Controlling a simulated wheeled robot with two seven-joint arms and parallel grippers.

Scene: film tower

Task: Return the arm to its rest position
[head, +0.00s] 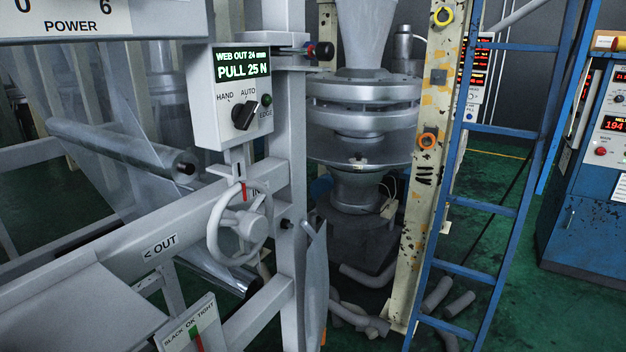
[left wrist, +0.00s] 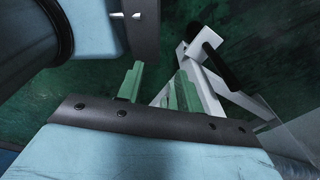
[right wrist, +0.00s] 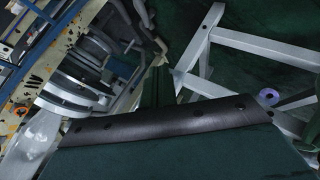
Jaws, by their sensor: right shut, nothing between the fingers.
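Neither of my arms shows in the head view. In the left wrist view my left gripper (left wrist: 158,85) has its two green fingers apart with nothing between them. It is above dark green floor, with a white frame beyond its right finger. In the right wrist view my right gripper (right wrist: 156,84) has its dark green fingers together, with nothing held. It points toward green floor between the die machinery on the left and a grey frame on the right.
In the head view a grey winder frame (head: 290,250) with a handwheel (head: 240,228) and a control box (head: 242,97) reading PULL 25 N stands close. Behind are the round die (head: 362,105), a blue ladder (head: 518,190) and a blue cabinet (head: 578,225).

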